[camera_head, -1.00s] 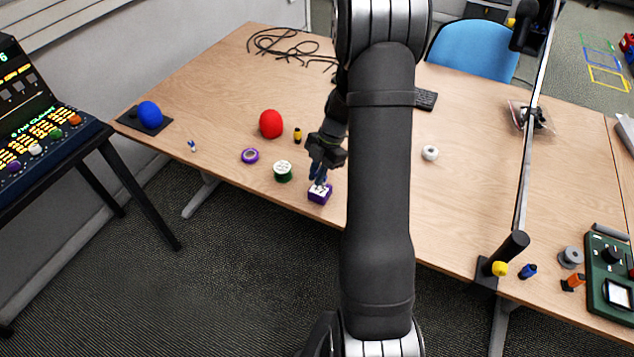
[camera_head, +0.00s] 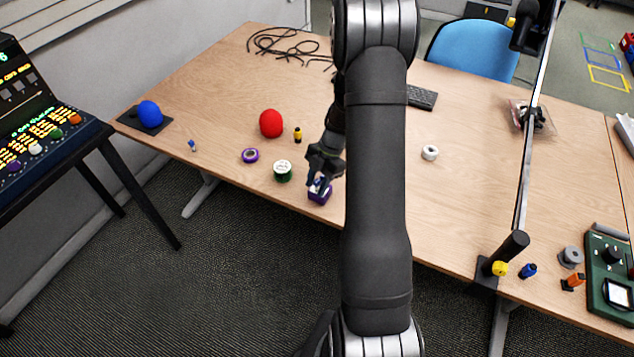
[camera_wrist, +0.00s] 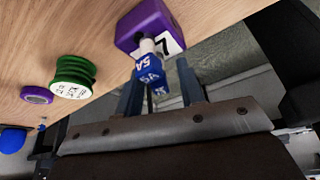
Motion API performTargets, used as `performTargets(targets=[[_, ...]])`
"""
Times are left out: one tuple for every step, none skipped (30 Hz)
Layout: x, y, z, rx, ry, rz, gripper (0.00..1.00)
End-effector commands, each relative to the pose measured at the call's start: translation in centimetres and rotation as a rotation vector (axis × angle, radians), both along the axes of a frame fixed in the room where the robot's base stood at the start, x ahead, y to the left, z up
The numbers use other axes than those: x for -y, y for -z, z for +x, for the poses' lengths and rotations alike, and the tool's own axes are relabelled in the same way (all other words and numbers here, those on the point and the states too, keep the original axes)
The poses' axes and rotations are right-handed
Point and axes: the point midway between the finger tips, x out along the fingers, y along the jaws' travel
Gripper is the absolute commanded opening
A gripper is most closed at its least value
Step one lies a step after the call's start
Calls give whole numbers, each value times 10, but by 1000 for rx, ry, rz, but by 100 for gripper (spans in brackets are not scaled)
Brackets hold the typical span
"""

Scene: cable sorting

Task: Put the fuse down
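The fuse (camera_wrist: 151,70) is a small blue body marked 5A with a pale end, in the wrist view. Its pale end meets the top of a purple block (camera_wrist: 143,22) with a white numbered face; I cannot tell how deeply it is seated. The block (camera_head: 319,198) is at the table's front edge in the head view, partly hidden by my gripper (camera_head: 319,184). In the wrist view my gripper (camera_wrist: 158,88) has its two blue fingers apart, one on each side of the fuse, with a gap showing at the right finger.
A green spool (camera_head: 283,172), purple ring (camera_head: 250,155), red ball (camera_head: 271,123) and small yellow-black item (camera_head: 298,135) stand to the left. A small blue-white piece (camera_head: 192,145) lies farther left. A white ring (camera_head: 430,152) lies right of my arm. The table's front edge is close.

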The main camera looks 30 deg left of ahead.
Motion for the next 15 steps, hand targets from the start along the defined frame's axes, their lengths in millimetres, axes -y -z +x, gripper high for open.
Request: performTargets(targets=[[0, 0, 0, 0, 0, 0, 35], [0, 0, 0, 0, 0, 0, 35], [0, -1, 0, 0, 0, 0, 35], [0, -2, 0, 0, 0, 0, 35], [0, -4, 0, 0, -1, 1, 35], [0, -8, 2, 1, 0, 0, 35], [1, -11, 3, 2, 1, 1, 35], [1, -15, 5, 3, 0, 2, 35], [2, -22, 8, 3, 1, 3, 35], [3, -28, 10, 4, 0, 3, 35], [4, -33, 12, 5, 0, 3, 35], [6, -41, 15, 4, -1, 2, 35], [7, -48, 18, 4, 1, 3, 35], [8, -54, 21, 4, 2, 2, 35], [9, -63, 24, 4, 2, 2, 35]])
